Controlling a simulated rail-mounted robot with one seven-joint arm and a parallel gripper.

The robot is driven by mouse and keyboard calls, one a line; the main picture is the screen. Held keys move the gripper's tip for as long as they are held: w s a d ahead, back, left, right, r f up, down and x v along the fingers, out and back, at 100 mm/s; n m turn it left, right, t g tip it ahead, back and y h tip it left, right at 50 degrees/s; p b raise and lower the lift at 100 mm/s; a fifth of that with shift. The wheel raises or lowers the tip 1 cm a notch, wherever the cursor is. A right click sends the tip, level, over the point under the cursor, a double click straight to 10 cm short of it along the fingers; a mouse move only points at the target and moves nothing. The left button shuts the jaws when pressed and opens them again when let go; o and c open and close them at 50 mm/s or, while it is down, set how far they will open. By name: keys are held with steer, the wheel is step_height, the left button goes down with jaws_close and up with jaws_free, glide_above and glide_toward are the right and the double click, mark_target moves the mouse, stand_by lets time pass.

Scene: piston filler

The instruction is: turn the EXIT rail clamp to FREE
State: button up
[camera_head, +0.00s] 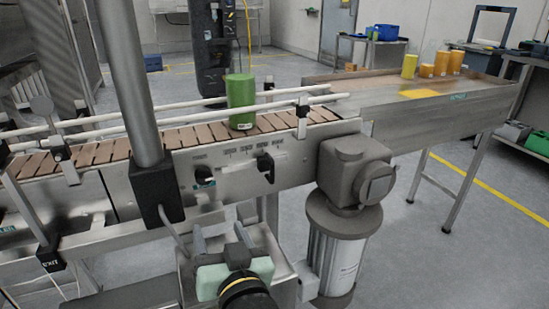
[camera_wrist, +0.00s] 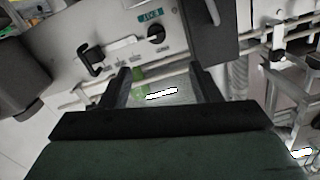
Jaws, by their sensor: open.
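The steel side of the conveyor carries a black lever handle (camera_head: 265,166) with a row of small labels above it, and a round black knob (camera_head: 204,176) to its left. In the wrist view, which is turned over, the lever (camera_wrist: 92,60) is at left and the knob (camera_wrist: 156,34) is at upper middle, near a green label (camera_wrist: 150,15). My gripper (camera_head: 219,232) is open and empty, below and in front of the panel, apart from both controls.
A green cylinder (camera_head: 241,99) stands on the brown slat belt (camera_head: 190,136) between white guide rails. A grey motor and gearbox (camera_head: 350,170) hang right of the panel. A thick grey post (camera_head: 133,75) with a black block (camera_head: 157,192) stands at left.

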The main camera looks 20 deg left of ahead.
steer(key=p, duration=0.2)
glide_toward(205, 177)
steer(key=x, duration=0.9)
steer(key=shift+a, duration=0.1)
steer(key=c, duration=1)
